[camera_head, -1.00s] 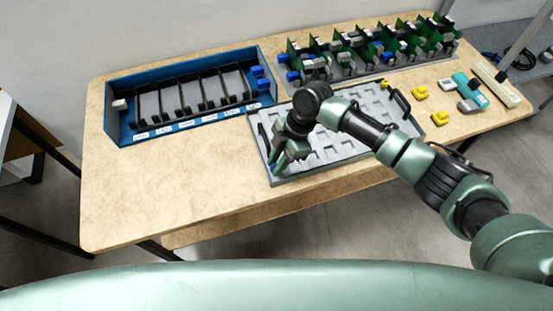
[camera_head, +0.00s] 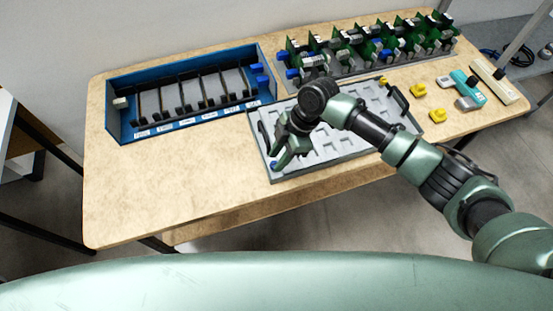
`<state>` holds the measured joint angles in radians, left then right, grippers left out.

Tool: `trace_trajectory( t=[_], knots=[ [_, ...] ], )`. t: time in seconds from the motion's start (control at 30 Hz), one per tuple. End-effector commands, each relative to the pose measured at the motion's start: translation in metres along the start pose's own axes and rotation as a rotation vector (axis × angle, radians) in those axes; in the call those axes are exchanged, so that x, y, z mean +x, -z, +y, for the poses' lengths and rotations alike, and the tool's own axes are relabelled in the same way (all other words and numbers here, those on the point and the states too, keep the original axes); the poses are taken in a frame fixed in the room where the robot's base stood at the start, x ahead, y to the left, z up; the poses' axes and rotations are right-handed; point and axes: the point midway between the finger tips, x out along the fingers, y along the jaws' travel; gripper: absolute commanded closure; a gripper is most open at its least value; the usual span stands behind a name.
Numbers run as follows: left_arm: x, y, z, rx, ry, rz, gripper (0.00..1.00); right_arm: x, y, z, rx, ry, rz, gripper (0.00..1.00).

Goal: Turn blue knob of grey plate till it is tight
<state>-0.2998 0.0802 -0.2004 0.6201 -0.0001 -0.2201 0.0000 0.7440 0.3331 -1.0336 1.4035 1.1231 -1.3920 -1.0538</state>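The grey plate (camera_head: 340,149) lies on the wooden table, with moulded recesses and a dark handle at its right end. A small blue knob (camera_head: 274,166) shows at its front left corner. My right gripper (camera_head: 281,158) points down over that corner, its fingers close to the knob. The fingers look somewhat apart, but whether they touch the knob is too small to tell. My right wrist and forearm cover part of the plate. My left gripper is not in view.
A blue case (camera_head: 113,125) with dark slots stands at the back left. A grey rack (camera_head: 375,68) of green circuit boards stands behind the plate. Yellow pieces (camera_head: 437,116) and a teal tool (camera_head: 469,85) lie at the right. The table's front left (camera_head: 160,195) is clear.

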Motion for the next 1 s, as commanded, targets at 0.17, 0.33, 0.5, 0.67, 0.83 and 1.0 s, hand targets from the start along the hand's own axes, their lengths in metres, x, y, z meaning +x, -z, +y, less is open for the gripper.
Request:
trace_trajectory(
  t=[0.17, 0.33, 0.5, 0.67, 0.83, 1.0],
  knots=[
    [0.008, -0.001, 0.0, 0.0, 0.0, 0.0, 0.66, -0.031, -0.002, 0.001, -0.001, -0.004, -0.002, 0.68],
    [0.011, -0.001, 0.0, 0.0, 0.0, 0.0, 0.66, -0.053, -0.001, 0.001, 0.0, -0.003, -0.001, 0.68],
    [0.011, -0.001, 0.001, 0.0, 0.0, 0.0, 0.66, -0.061, -0.001, 0.0, 0.0, -0.002, -0.002, 0.68],
    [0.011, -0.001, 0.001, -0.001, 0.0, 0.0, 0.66, -0.061, -0.001, 0.0, 0.001, -0.001, -0.001, 0.68],
    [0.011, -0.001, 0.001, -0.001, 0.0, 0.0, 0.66, -0.061, -0.001, 0.0, 0.001, -0.001, -0.001, 0.68],
    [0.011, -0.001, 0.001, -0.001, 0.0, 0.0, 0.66, -0.059, 0.0, -0.001, 0.002, -0.001, 0.0, 0.68]
  ],
)
